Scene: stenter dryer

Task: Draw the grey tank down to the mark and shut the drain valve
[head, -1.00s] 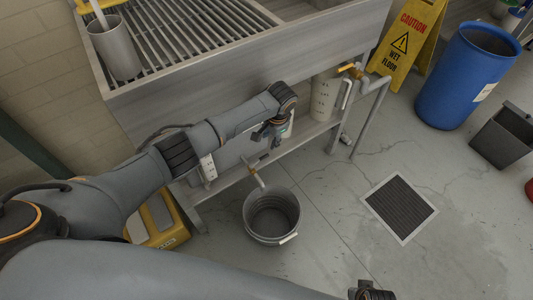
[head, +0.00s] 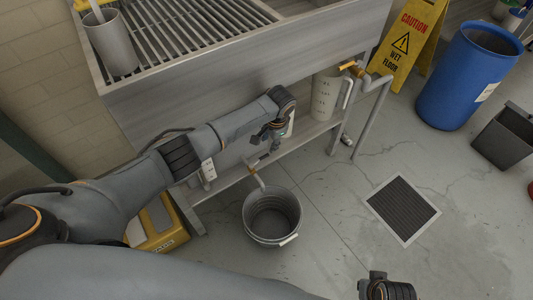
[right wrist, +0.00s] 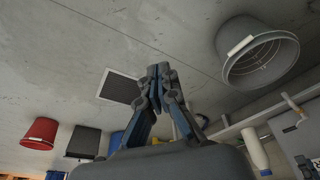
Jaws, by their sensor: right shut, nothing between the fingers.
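The grey tank (head: 229,158) stands on the low shelf under the sink, largely hidden by my left arm. A pale strip (head: 208,170) shows on its front; its mark and level are too small to read. The drain outlet with its brass-coloured valve (head: 253,171) points at a grey bucket (head: 271,215) on the floor. My left gripper (head: 264,137) hangs just above the valve's dark lever; its fingers are too small to tell open or shut. My right gripper (head: 388,290) is at the bottom edge; in the right wrist view (right wrist: 159,72) it is shut and empty.
A floor drain grate (head: 402,208), blue barrel (head: 467,75), dark bin (head: 505,137) and yellow wet-floor sign (head: 408,40) are to the right. Floor around the bucket's right is clear.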

